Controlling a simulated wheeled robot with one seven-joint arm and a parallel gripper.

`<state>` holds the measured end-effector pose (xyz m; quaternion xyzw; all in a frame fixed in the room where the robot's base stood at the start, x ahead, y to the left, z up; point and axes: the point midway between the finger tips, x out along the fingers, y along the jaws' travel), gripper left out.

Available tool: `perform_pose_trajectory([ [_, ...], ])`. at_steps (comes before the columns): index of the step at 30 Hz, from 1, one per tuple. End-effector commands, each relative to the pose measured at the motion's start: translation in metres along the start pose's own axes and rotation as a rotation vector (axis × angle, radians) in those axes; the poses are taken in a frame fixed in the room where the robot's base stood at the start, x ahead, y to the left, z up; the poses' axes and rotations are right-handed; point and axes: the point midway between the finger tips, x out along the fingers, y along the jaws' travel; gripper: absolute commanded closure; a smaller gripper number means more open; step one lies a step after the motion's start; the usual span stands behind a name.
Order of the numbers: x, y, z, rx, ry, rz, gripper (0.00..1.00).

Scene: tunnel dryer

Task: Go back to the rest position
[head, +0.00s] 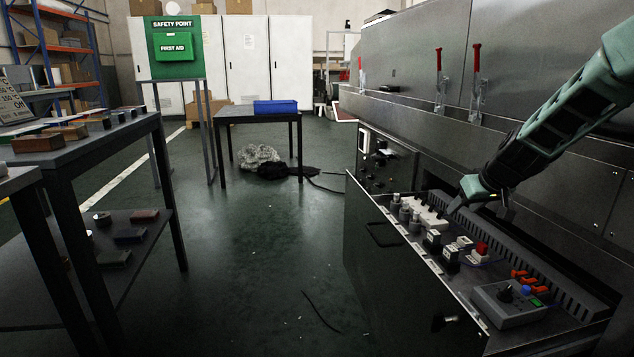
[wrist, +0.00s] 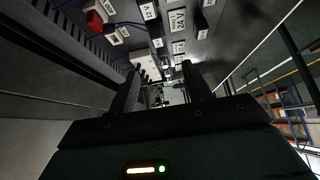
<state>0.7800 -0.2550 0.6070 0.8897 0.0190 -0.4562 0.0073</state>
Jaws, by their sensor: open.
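My gripper (head: 479,204) reaches in from the right in the head view and hangs over the open drawer (head: 368,225) of electrical parts. In the wrist view my gripper (wrist: 160,88) shows two dark fingers spread apart with nothing between them. Labelled modules, one marked 24V (wrist: 179,22), fill the top of the wrist view beyond the fingers. In the head view the fingertips are near a row of white terminal blocks (head: 428,215); I cannot tell whether they touch anything.
The drawer also holds a grey control box (head: 508,302) and a red-topped part (head: 481,249). The steel dryer body (head: 420,60) with red-handled clamps (head: 475,75) stands behind it. A workbench (head: 60,170) is at left, a table with a blue bin (head: 276,107) further back. The middle floor is mostly clear.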

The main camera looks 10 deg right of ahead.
Motion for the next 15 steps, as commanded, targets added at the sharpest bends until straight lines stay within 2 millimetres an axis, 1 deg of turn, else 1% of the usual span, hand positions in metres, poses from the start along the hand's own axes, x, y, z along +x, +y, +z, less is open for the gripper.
perform_pose_trajectory([
  [2,-0.006,-0.026,-0.001,-0.02,-0.013,-0.03,0.51],
  [5,-0.019,-0.078,0.006,-0.058,-0.051,-0.092,0.51],
  [6,-0.027,-0.104,0.012,-0.076,-0.072,-0.121,0.51],
  [8,-0.041,-0.144,0.024,-0.11,-0.111,-0.166,0.51],
  [9,-0.051,-0.17,0.035,-0.134,-0.14,-0.195,0.51],
  [11,-0.068,-0.206,0.053,-0.171,-0.185,-0.232,0.51],
  [12,-0.081,-0.229,0.067,-0.198,-0.216,-0.253,0.51],
  [14,-0.101,-0.26,0.091,-0.241,-0.267,-0.281,0.51],
  [15,-0.115,-0.278,0.108,-0.271,-0.302,-0.294,0.51],
])
